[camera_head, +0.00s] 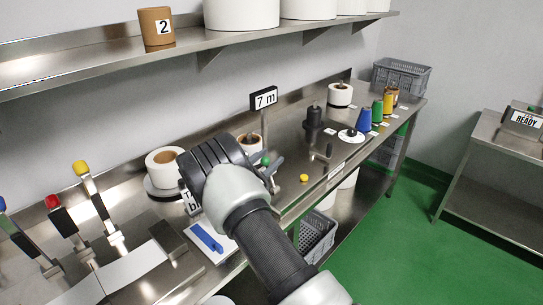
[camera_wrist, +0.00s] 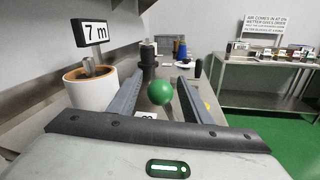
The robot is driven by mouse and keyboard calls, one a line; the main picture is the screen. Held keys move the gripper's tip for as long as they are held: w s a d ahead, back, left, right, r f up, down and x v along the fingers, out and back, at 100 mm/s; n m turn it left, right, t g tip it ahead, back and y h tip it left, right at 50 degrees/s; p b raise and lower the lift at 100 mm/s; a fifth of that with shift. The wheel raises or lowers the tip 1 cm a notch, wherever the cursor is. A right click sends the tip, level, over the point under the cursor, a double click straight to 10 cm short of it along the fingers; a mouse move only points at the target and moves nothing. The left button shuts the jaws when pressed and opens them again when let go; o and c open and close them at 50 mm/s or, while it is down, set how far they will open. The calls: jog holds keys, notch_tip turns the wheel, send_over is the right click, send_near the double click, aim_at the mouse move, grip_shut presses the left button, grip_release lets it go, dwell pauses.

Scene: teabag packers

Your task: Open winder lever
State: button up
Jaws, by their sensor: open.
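The lever with a green ball knob (camera_wrist: 160,93) stands between the two grey fingers of my gripper (camera_wrist: 160,82) in the wrist view. The fingers are apart, one on each side of the knob, and a gap shows on both sides. In the head view the green knob (camera_head: 265,160) shows small beside the open fingers of my gripper (camera_head: 268,168). The wrist partly hides the lever and its base there. A sign reading "7 m" (camera_head: 264,99) stands on a post behind, by a white roll with a brown core (camera_wrist: 90,86).
Levers with red (camera_head: 52,201) and yellow (camera_head: 80,168) knobs stand at left. A white roll (camera_head: 165,168) lies near my wrist. A yellow button (camera_head: 304,178), a black spindle (camera_head: 313,118) and coloured spools (camera_head: 364,120) are further along the steel bench. A shelf (camera_head: 190,50) hangs above.

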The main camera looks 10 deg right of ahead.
jog(key=shift+x, duration=0.85)
grip_shut()
